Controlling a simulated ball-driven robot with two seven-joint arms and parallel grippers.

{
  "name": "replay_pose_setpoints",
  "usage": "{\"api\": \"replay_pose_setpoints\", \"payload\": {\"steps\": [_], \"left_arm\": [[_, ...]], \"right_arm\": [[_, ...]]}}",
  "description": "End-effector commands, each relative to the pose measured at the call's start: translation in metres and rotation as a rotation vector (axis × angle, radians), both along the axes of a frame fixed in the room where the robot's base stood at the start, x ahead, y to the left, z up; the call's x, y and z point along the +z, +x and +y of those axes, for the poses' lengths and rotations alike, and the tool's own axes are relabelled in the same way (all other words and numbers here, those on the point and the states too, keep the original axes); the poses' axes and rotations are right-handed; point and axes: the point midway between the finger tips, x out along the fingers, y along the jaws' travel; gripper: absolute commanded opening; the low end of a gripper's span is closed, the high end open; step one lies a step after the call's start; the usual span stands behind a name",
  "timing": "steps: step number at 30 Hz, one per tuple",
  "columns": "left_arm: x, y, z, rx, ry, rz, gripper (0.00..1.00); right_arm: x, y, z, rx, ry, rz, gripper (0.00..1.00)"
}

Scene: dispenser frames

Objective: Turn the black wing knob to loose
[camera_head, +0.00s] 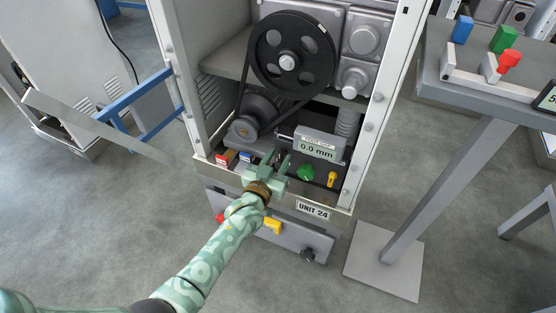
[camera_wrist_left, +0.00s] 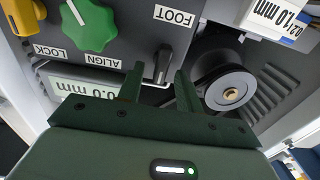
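The black wing knob (camera_wrist_left: 163,65) is on the grey panel in the left wrist view, beside the label FOOT. It stands upright in that picture, in line with the gap between my left gripper's fingers. My left gripper (camera_wrist_left: 157,80) is open, with one finger on each side of that gap. I cannot tell whether either finger touches the knob. In the head view my left gripper (camera_head: 279,158) is low inside the cabinet marked UNIT 24, and it largely hides the knob. No loose mark is readable. My right gripper is not in view.
A green knob (camera_head: 305,173) labelled ALIGN and a yellow lever (camera_head: 332,179) near LOCK sit close by. The grey display box (camera_head: 318,142) reads 0.0 mm. A belt pulley (camera_head: 290,52) is above. Small coloured boxes (camera_head: 226,157) lie left; cabinet posts stand either side.

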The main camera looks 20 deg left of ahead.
Motion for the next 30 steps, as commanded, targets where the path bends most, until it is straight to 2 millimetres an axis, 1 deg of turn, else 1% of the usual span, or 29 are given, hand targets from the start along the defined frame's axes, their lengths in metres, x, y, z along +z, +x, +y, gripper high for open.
{"api": "replay_pose_setpoints", "payload": {"steps": [6, 7, 8, 9, 10, 11, 17, 23, 30], "left_arm": [[0.0, 0.0, 0.0, 0.0, 0.0, 0.0, 0.35], [0.0, 0.0, 0.0, 0.0, 0.0, 0.0, 0.3], [0.0, 0.0, 0.0, 0.0, 0.0, 0.0, 0.22], [0.0, 0.0, 0.0, 0.0, 0.0, 0.0, 0.1], [0.0, 0.0, 0.0, 0.0, 0.0, 0.0, 0.02], [0.0, 0.0, 0.0, 0.0, 0.0, 0.0, 0.0], [0.0, 0.0, 0.0, 0.0, -0.003, 0.0, 0.0], [0.001, 0.0, 0.001, 0.0, -0.046, 0.002, 0.0], [0.002, 0.0, 0.002, -0.001, -0.19, 0.007, 0.0]], "right_arm": [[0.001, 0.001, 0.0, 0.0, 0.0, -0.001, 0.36], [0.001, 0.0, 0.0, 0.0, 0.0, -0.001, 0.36], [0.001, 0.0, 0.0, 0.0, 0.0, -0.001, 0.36], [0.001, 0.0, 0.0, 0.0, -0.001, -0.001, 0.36], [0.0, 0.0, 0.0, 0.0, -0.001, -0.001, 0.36], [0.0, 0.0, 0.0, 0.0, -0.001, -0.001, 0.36], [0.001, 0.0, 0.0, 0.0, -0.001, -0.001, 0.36], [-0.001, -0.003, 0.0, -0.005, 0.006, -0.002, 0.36], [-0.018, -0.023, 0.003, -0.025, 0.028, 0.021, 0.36]]}}
